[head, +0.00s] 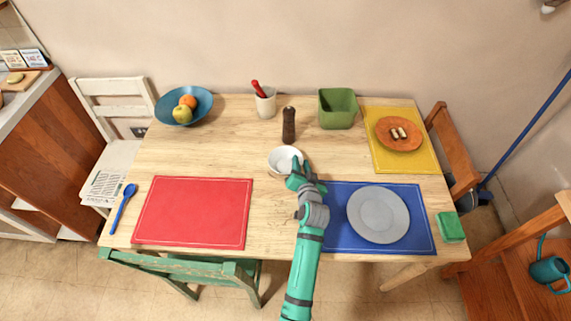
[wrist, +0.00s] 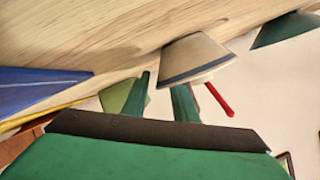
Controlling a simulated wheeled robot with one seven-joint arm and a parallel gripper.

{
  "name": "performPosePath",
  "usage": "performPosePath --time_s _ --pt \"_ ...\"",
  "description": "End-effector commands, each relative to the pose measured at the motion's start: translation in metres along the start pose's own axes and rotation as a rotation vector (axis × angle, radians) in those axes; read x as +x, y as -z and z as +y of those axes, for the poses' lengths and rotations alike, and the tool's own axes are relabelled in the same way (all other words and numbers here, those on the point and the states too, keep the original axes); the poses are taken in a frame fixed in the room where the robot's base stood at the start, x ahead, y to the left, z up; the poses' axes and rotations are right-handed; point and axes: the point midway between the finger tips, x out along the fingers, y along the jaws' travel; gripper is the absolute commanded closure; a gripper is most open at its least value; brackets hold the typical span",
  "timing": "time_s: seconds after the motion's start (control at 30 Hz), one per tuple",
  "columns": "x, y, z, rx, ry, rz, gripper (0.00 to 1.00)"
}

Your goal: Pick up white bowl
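The white bowl (head: 281,157) stands upright near the middle of the wooden table. My gripper (head: 300,170) is at the bowl's right front rim in the head view, and part of that rim is hidden behind it. In the wrist view the bowl (wrist: 200,55) appears upside down, cream with a dark stripe near its rim. My gripper (wrist: 162,90) shows two fingers apart. One finger is left of the bowl; the other's tip is hidden behind the bowl's rim, and I cannot tell whether it touches.
A pepper mill (head: 289,125) stands behind the bowl, with a white cup (head: 265,103) and green container (head: 338,108) farther back. A red placemat (head: 195,212) lies front left. A grey plate (head: 378,214) rests on a blue placemat (head: 338,236) front right.

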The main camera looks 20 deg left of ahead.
Motion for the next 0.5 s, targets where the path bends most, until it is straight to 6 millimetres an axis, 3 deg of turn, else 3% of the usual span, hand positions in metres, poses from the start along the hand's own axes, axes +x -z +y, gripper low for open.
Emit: performPosePath --time_s 0.07,0.2,0.5 --pt "-0.0002 -0.0001 0.0 0.0 0.0 0.0 0.74" --pt "-0.0003 -0.0002 0.0002 0.0 0.0 0.0 1.0" --pt "-0.0004 -0.0004 0.0004 0.0 -0.001 -0.001 1.0"
